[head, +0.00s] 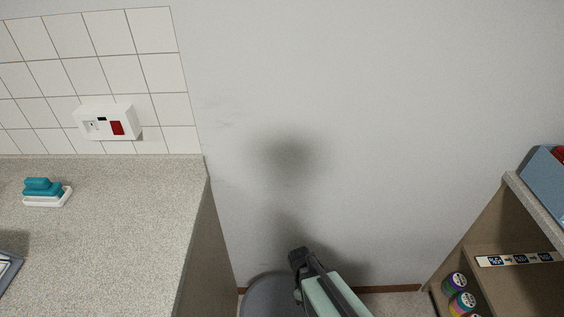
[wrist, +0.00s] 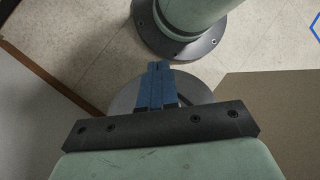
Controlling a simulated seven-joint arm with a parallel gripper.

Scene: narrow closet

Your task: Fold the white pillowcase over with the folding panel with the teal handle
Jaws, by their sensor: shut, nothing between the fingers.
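My gripper (wrist: 158,68) shows in the wrist view, its blue fingers pressed together with nothing between them. It points down over the floor and is away from any cloth. In the head view only part of my arm shows at the bottom middle, and I cannot make out the fingers there. The white pillowcase and the folding panel with the teal handle are not recognisable in either view. A grey-edged flat object (head: 8,268) is cut off at the left edge of the head view, on the worktop; I cannot tell what it is.
A speckled worktop (head: 110,225) fills the left, with a teal-topped brush or similar item (head: 42,187) in a white dish. A socket with a red switch (head: 108,122) is on the tiles. Shelves (head: 505,215) with colourful cans and a blue box (head: 545,178) stand right. Bare wall lies between.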

